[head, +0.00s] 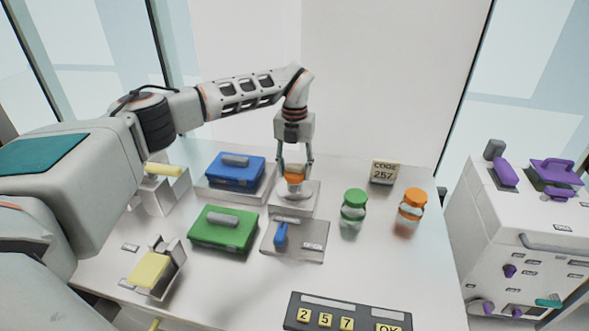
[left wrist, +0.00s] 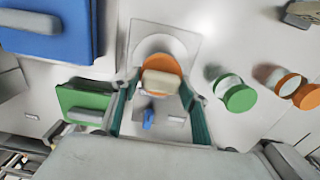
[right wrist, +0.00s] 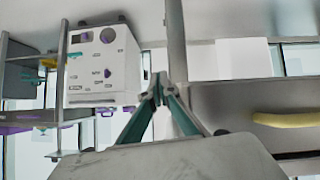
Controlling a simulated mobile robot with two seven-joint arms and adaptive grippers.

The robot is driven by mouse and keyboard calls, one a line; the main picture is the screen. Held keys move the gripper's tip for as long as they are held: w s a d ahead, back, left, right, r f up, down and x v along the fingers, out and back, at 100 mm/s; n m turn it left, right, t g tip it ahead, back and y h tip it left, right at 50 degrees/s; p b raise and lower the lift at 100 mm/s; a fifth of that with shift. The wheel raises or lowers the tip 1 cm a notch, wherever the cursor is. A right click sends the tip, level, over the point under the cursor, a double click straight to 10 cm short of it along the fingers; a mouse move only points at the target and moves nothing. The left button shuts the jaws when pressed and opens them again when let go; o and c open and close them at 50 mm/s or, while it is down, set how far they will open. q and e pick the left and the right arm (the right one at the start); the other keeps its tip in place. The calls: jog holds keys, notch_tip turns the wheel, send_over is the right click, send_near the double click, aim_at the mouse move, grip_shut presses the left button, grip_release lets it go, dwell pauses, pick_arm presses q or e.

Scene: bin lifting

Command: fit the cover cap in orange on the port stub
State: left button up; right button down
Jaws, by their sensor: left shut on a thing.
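The orange cover cap (head: 294,179) is held between the fingertips of my left gripper (head: 295,168), which points down. In the left wrist view the cap (left wrist: 174,64) shows as an orange disc with a pale grip (left wrist: 162,84) between the fingers. The white port stub (head: 288,198) stands on a pale square base, directly below the cap in the head view. Its round white part (left wrist: 150,44) shows partly behind the cap in the left wrist view. I cannot tell whether cap and stub touch. My right gripper (right wrist: 158,82) has its fingertips together, with nothing visible between them.
A blue case (head: 236,172) and a green case (head: 222,229) stand left of the stub. A grey plate with a blue handle (head: 281,235) lies in front. Green-lidded (head: 354,203) and orange-lidded (head: 412,206) jars stand right. A keypad (head: 347,314) is at the front.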

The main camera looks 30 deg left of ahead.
pick_arm(q)
jog(key=shift+f, duration=1.05)
dwell(2.6)
jog(key=o, duration=1.7)
jog(key=shift+c, duration=0.2)
jog(key=shift+r, duration=0.1)
jog(key=shift+r, duration=3.1)
